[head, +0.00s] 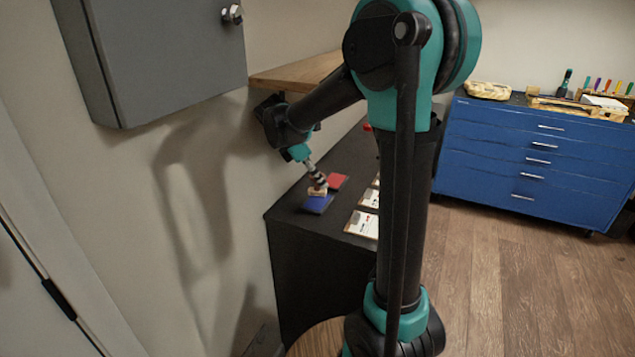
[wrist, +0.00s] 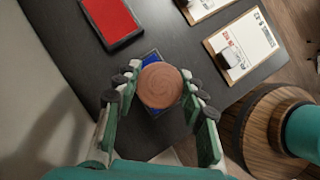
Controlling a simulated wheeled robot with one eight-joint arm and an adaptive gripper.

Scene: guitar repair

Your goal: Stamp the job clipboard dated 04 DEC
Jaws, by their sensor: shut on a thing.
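My gripper (wrist: 152,82) is shut on a stamp with a round wooden top (wrist: 160,85). In the head view my gripper (head: 318,182) points down and the stamp (head: 317,191) is on or just above the blue ink pad (head: 318,206); I cannot tell if they touch. The stamp mostly hides the blue pad (wrist: 153,57) in the wrist view. Paper-bearing clipboards lie to the right: the near one (head: 361,224), also in the wrist view (wrist: 243,45), and another behind it (head: 369,198). Their dates are too small to read.
A red ink pad (head: 337,181) lies behind the blue one, on the dark table (head: 290,222). A wooden shelf (head: 295,73) and grey cabinet (head: 170,55) hang on the wall above. A round wooden stool or barrel (wrist: 265,130) stands beside the table. A blue drawer chest (head: 530,150) stands right.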

